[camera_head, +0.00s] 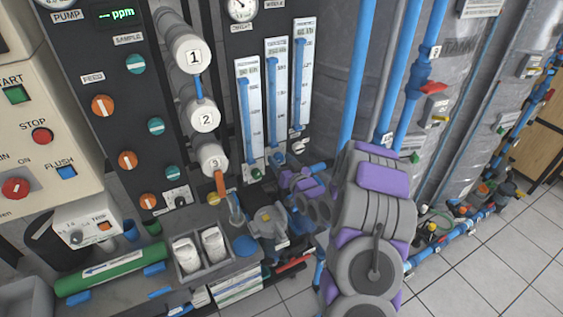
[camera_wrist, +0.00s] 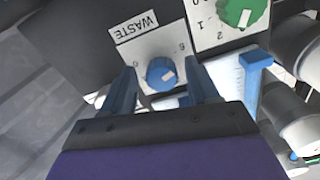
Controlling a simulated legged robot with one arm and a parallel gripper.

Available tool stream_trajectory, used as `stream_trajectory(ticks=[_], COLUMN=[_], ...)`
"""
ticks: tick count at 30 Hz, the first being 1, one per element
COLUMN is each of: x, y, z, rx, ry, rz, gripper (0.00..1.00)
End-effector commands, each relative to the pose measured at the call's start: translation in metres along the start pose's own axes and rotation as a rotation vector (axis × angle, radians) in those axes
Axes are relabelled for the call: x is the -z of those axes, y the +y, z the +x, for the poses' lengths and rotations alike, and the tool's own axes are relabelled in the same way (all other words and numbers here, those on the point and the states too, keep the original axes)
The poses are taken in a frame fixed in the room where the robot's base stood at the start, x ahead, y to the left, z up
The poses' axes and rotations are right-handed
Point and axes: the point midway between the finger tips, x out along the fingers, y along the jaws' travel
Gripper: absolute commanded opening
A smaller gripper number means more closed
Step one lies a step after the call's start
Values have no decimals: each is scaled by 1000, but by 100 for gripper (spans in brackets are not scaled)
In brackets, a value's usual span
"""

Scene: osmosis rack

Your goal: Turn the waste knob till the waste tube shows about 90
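In the wrist view the waste knob (camera_wrist: 160,74) is a blue dial with a white mark, on a white plate under a WASTE label (camera_wrist: 134,27). My gripper (camera_wrist: 162,80) is open, with one dark finger on each side of the knob. I cannot tell whether the fingers touch it. In the head view three upright tubes with white scales, the left tube (camera_head: 248,115), the middle tube (camera_head: 278,95) and the right tube (camera_head: 302,75), hold blue columns. Their names and readings are too small to read, so I cannot tell which is the waste tube.
In the head view white filter housings (camera_head: 188,53) stand left of the tubes. Tall blue pipes (camera_head: 357,70) rise on the right. Tiled floor (camera_head: 500,260) is clear at right.

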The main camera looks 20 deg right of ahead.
Motion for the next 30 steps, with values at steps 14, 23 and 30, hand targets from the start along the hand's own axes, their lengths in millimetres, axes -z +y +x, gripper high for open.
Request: stream_trajectory(ticks=[14,23,30], x=[0,1,3], y=[0,0,-1], z=[0,0,0], rx=[-1,-1,0], ry=[0,0,0], rz=[0,17,120], gripper=[13,5,5])
